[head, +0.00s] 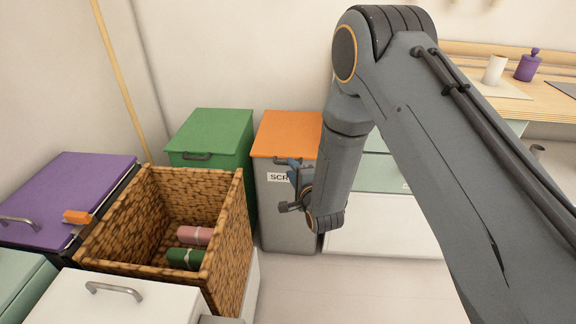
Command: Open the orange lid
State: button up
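The orange lid (287,134) lies flat and closed on a grey bin (285,226) against the back wall. The bin carries a white label, partly covered, that starts "SCR". My gripper (287,187) is in front of the bin's upper front face, just below the lid's front edge. My arm hides the lid's right part and some of the bin's front. The fingers are too small and overlapped to tell open from shut.
A green-lidded bin (212,132) stands just left. A wicker basket (232,250) holding a pink roll (194,236) and a green roll (185,259) is nearer. A purple-lidded bin (65,195) is far left. Open floor (350,290) lies below my arm.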

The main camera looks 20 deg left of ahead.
jog(key=shift+x, duration=2.4)
jog(key=shift+d+f, duration=0.1)
jog(key=shift+f, duration=0.05)
grip_shut()
